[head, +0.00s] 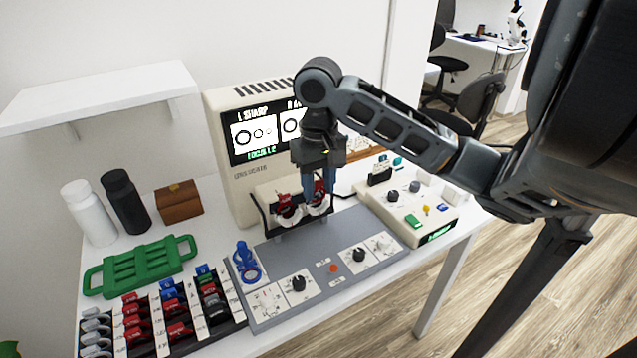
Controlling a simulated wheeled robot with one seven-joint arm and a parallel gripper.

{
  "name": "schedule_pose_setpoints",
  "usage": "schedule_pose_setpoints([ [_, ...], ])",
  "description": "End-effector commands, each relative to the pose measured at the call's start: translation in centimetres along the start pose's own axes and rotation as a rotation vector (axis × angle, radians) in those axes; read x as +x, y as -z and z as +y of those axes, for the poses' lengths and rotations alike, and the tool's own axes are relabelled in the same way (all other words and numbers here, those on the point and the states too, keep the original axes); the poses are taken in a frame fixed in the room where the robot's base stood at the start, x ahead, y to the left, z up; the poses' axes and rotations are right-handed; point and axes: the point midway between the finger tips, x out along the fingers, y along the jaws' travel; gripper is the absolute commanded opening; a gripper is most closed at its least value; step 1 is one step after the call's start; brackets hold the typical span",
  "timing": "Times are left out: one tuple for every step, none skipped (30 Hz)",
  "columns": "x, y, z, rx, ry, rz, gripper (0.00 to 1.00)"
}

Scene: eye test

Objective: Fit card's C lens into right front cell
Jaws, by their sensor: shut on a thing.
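My gripper (319,190) points down at the right cell of the trial frame (258,205), in front of the beige monitor. It is shut on a red-tabbed lens (319,188); the fingers partly hide it, and I cannot tell whether it is seated in the cell or just above it. No letter on it is readable. Another red-tabbed lens (286,202) is at the left cell. A lens rack (240,318) at lower left holds several red, blue, black and grey tabbed lenses. White cards with markings (268,303) lie on the grey panel; their print is too small to read.
The beige monitor (235,185) stands behind the trial frame. A control box (410,208) is to the right. A blue stand (247,264), green tray (140,264), brown box (179,203) and two bottles (126,203) are left. A shelf (100,95) overhangs the left side.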

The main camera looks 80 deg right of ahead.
Motion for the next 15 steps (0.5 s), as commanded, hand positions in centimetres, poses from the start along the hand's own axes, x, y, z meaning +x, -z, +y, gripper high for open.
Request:
schedule_pose_setpoints([
  [0.3, 0.0, 0.0, 0.000, 0.000, 0.000, 0.11],
  [0.3, 0.0, 0.0, 0.000, 0.000, 0.000, 0.11],
  [0.5, 0.0, 0.0, 0.000, 0.000, 0.000, 0.11],
  [0.5, 0.0, 0.0, 0.000, 0.000, 0.000, 0.11],
  [0.6, 0.0, 0.0, 0.000, 0.000, -0.001, 0.11],
  [0.7, 0.0, 0.0, 0.000, 0.000, -0.001, 0.11],
  [0.8, 0.0, 0.0, 0.000, 0.000, -0.001, 0.11],
  [0.9, 0.0, 0.0, 0.000, 0.000, -0.001, 0.11],
  [1.0, 0.0, 0.0, 0.000, 0.000, -0.001, 0.11],
  [1.1, 0.0, 0.0, 0.000, 0.001, -0.001, 0.11],
  [1.1, 0.0, 0.0, 0.000, 0.001, -0.001, 0.11],
  [1.3, 0.0, 0.0, 0.000, 0.001, -0.001, 0.11],
  [1.3, 0.0, 0.0, 0.000, 0.001, -0.001, 0.11],
  [1.4, 0.0, 0.0, 0.000, 0.001, -0.001, 0.11],
  [1.5, 0.0, 0.0, 0.000, 0.001, -0.001, 0.11],
])
